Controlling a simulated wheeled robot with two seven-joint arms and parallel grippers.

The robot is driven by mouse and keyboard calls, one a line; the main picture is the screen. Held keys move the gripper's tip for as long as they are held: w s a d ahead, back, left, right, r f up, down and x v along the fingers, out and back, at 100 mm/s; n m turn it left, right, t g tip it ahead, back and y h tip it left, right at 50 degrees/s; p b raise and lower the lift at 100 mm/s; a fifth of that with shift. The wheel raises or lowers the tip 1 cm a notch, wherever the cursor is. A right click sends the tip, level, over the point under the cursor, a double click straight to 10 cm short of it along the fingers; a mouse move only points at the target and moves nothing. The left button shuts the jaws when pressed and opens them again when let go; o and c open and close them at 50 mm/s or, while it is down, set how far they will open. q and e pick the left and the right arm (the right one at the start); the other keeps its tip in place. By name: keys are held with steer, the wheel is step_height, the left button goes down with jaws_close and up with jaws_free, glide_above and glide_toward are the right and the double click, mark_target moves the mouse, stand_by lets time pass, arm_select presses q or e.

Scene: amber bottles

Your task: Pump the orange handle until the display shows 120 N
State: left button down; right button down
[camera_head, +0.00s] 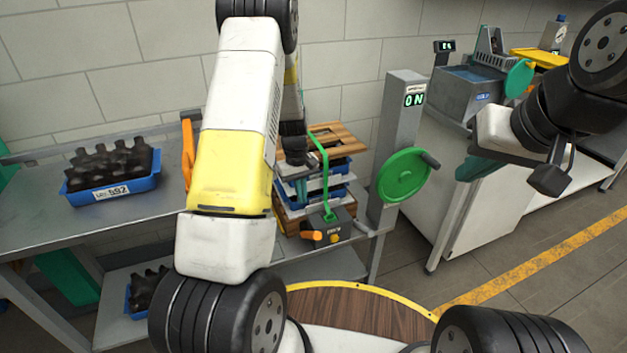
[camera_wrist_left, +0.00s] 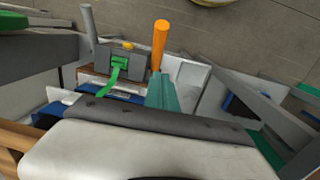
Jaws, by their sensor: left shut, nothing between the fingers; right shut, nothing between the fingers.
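The dark tensioner (camera_head: 333,232) sits at the front of a strapped stack, with its orange handle (camera_head: 311,236) at its left. The display (camera_head: 414,99) on a grey post reads 0 N. In the left wrist view the tensioner (camera_wrist_left: 120,62) and the upright orange handle (camera_wrist_left: 160,45) show just past my left gripper (camera_wrist_left: 161,80). Its teal fingers are shut and empty, lined up with the handle; I cannot tell if they touch. My right gripper (camera_head: 478,168) is shut and empty, away at the right.
A green strap (camera_head: 323,165) runs over the stack of blue trays (camera_head: 340,168) with a wooden top (camera_head: 335,135). A green handwheel (camera_head: 402,175) sits on the post. A blue crate of dark bottles (camera_head: 115,195) stands on the left table. Floor at the right is clear.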

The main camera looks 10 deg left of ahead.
arm_select(q)
glide_toward(310, 232)
step_height(310, 232, down, 2)
steer(key=w+a, duration=0.2)
steer(key=f, duration=0.1)
steer(key=s+d+f, duration=0.1)
steer(key=d+f, duration=0.1)
steer(key=shift+s, duration=0.25)
steer(key=shift+s+d+f, duration=0.2)
steer(key=shift+d+f, duration=0.05)
